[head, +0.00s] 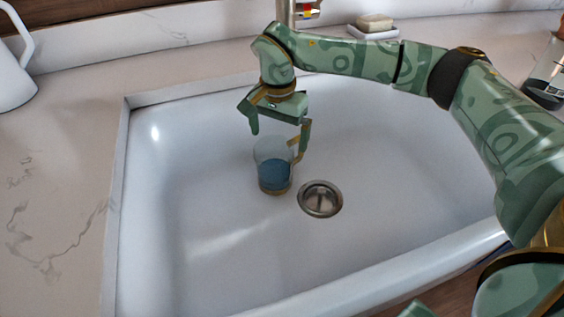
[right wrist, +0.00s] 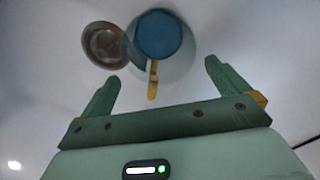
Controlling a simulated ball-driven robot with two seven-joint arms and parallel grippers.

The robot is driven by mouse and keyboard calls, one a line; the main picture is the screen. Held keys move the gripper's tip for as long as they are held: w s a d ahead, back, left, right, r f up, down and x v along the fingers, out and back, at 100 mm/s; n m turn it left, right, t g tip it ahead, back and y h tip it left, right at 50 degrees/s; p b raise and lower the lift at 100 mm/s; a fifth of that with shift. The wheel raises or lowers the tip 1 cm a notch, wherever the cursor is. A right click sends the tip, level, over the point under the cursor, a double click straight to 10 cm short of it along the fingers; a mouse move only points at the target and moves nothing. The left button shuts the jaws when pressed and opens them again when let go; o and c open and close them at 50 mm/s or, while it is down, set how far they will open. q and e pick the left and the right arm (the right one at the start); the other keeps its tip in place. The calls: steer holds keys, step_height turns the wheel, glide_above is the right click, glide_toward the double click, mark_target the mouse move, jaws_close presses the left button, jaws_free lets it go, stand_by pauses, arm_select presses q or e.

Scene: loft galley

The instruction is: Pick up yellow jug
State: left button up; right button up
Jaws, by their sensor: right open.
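A clear jug (head: 273,172) with blue contents, a yellow base and a yellow handle stands upright in the white sink (head: 200,230), left of the drain. In the right wrist view the jug (right wrist: 160,38) is beyond the fingertips, with its handle (right wrist: 152,82) pointing into the gap between them. My right gripper (head: 278,141) is open above and beside the jug, its fingers spread. It holds nothing in the right wrist view (right wrist: 162,73). In the head view one finger partly covers the handle. My left gripper is not in view.
A metal drain (head: 320,199) lies right of the jug. The sink's walls and rim surround the gripper. A white pitcher (head: 12,70) stands on the left counter. A faucet (head: 300,12) and soap on a dish (head: 375,28) are behind the sink.

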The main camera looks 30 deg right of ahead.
mark_target(277, 151)
steer(key=f+b, duration=0.1)
steer(key=f, duration=0.2)
steer(key=f+b, duration=0.2)
steer(key=f, duration=0.1)
steer(key=shift+w+f+b, duration=0.2)
steer(key=shift+f+b, duration=0.05)
steer(key=shift+b, duration=0.05)
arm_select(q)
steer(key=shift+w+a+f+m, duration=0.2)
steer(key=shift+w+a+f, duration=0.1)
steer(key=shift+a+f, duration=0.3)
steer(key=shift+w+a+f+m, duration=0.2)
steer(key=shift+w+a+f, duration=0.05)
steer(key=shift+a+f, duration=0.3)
arm_select(e)
steer(key=shift+s+a+r, duration=0.1)
steer(key=shift+r, duration=0.05)
steer(key=c, duration=1.3)
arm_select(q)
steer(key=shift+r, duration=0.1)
arm_select(e)
steer(key=shift+r, duration=0.15)
